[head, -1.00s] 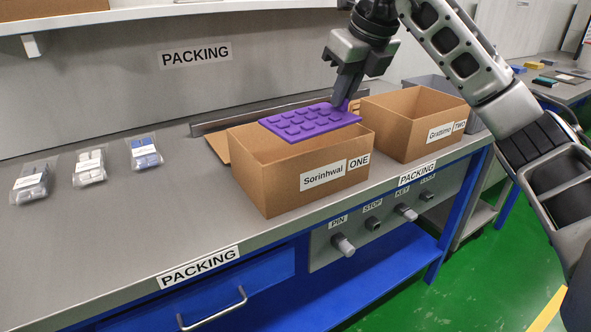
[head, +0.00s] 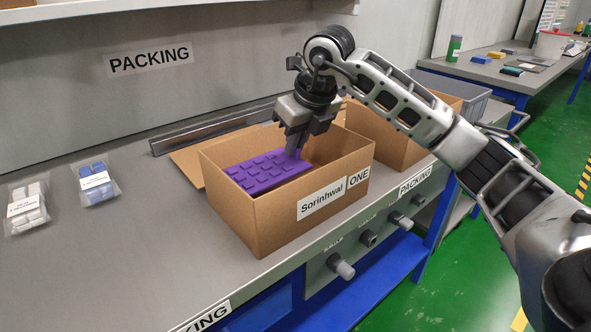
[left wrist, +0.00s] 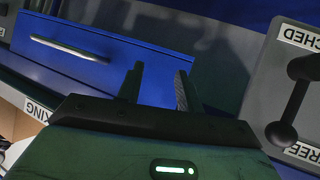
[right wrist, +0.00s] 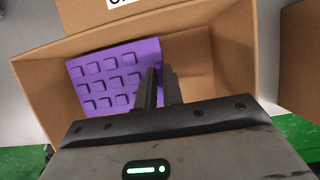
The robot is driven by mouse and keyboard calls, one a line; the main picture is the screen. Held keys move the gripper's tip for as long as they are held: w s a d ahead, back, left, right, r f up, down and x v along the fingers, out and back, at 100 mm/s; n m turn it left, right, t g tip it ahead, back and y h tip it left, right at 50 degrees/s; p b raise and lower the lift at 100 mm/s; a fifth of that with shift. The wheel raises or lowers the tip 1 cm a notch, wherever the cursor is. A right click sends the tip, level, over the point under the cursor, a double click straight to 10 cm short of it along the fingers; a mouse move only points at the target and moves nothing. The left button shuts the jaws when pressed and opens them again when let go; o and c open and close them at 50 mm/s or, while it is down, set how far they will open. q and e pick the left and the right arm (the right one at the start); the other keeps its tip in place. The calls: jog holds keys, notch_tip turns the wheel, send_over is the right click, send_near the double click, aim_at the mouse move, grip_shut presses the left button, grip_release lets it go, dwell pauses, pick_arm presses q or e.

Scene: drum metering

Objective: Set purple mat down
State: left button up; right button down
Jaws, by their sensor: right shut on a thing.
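The purple mat (head: 262,174), a flat sheet with raised square bumps, is inside the open cardboard box labelled "Sorinhwal ONE" (head: 290,222), below the rim. My right gripper (head: 293,150) reaches down into that box and is shut on the mat's edge. The right wrist view shows the mat (right wrist: 112,78) at the left of the fingers (right wrist: 158,88), with bare box floor to the right. Whether the mat touches the floor is unclear. My left gripper (left wrist: 160,85) is open and empty in front of a blue drawer (left wrist: 100,55).
A second open box (head: 392,140) stands right behind the first. Bagged white items (head: 27,206) and bagged blue items (head: 95,182) lie on the bench at left. Knobs (head: 341,266) stick out of the bench front.

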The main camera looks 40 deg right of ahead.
aim_at(299, 158)
jog(key=shift+f, duration=2.8)
jog(key=shift+f+b, duration=0.15)
jog(key=shift+b, duration=0.15)
jog(key=c, duration=1.5)
grip_release()
jog(key=shift+c, duration=0.2)
